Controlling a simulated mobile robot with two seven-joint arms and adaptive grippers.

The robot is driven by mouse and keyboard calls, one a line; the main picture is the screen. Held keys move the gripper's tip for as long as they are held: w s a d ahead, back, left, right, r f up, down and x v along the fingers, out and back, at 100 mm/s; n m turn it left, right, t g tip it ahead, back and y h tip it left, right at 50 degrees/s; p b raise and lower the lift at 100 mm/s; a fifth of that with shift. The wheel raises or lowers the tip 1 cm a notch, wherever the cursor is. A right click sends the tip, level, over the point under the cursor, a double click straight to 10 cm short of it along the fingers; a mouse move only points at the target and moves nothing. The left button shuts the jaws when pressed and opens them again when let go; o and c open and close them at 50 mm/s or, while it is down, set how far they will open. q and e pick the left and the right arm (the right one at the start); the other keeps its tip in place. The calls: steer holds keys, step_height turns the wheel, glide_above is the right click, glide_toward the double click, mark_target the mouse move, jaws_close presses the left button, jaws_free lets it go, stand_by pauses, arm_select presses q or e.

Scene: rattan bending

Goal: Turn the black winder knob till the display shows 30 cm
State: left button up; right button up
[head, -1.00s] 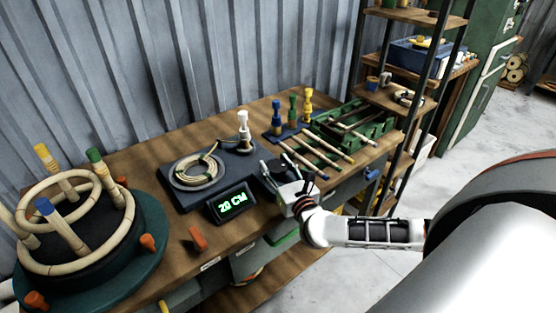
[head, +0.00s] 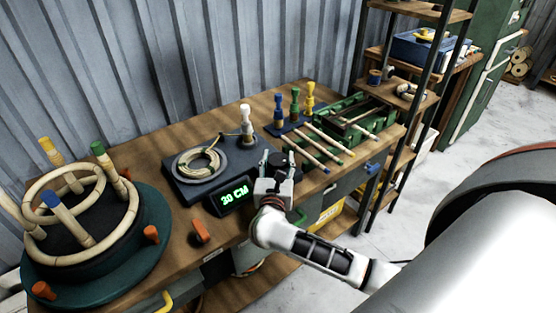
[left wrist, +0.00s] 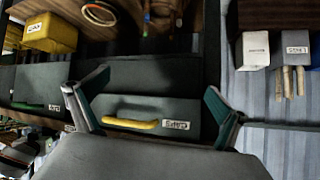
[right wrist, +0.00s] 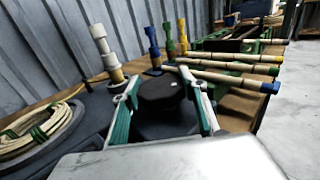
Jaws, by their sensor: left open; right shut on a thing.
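The winder base (head: 180,190) is a dark block on the bench with a coil of rattan (head: 203,162) on its disc. In the head view my right gripper (head: 277,165) is at the right end of the winder and partly covers the knob. My left gripper (left wrist: 152,108) is open and empty in the left wrist view, in front of a drawer with a yellow handle (left wrist: 130,123).
A green round jig (head: 150,262) with pegs and rattan rings stands at the left. White, blue, green and yellow pegs stand behind the knob. Rattan sticks (head: 320,145) and a green tray (head: 350,120) lie to the right. An orange block (head: 201,231) lies near the front edge.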

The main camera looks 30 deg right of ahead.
stand_by(0.3)
steer(key=o, duration=1.1)
steer(key=v, duration=1.1)
steer(key=shift+s+a, duration=0.25)
steer(key=shift+s, duration=0.05)
steer(key=shift+a, duration=0.1)
